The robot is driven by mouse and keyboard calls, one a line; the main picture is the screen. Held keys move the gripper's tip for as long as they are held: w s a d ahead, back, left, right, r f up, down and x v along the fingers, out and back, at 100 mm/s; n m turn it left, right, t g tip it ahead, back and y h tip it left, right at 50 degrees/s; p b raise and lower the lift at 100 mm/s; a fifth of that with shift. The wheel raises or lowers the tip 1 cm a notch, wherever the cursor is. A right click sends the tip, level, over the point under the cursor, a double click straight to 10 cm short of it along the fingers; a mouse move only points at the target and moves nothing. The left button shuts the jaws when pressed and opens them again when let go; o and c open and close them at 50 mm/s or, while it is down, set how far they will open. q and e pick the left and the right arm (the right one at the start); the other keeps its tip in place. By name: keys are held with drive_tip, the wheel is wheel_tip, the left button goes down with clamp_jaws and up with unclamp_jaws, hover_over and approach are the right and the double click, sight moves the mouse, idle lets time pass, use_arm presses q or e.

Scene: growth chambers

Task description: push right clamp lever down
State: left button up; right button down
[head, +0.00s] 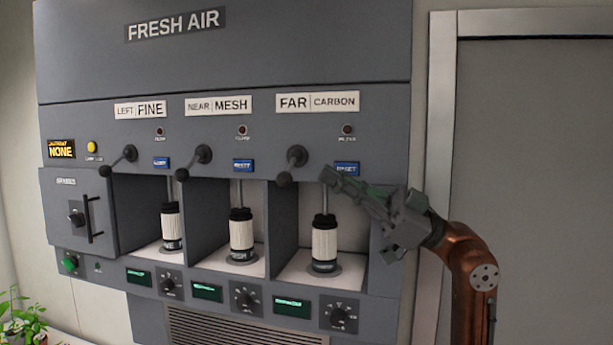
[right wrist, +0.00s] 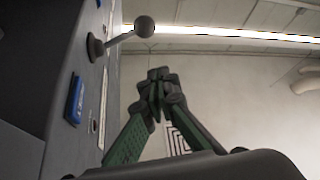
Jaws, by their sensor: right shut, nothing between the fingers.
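The right clamp lever (head: 296,157) is a dark lever with a ball knob, on the grey panel under the "FAR CARBON" label. Its knob hangs down and slightly left of its pivot. In the right wrist view the lever (right wrist: 122,37) sticks out from the panel. My right gripper (head: 325,173) is shut and empty. Its fingertips are right of the lever knob in the head view, apparently apart from it. In the right wrist view the closed fingers (right wrist: 160,78) are below the knob in the picture, with a gap. My left gripper is not in view.
Two similar levers, the middle one (head: 203,153) and the left one (head: 130,153), are on the same panel. A blue reset button (head: 346,168) is close to my right fingers. White filter cartridges, including the right one (head: 325,243), stand in open bays below.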

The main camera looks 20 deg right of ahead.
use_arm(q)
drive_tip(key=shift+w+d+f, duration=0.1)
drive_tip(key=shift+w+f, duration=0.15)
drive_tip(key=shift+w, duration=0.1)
use_arm(e)
drive_tip(key=d, duration=0.1)
drive_tip(key=s+d, duration=0.1)
drive_tip(key=shift+s+d+f, duration=0.25)
drive_tip(key=shift+d+f, duration=0.1)
drive_tip(key=shift+d, duration=0.05)
drive_tip(key=shift+a, duration=0.1)
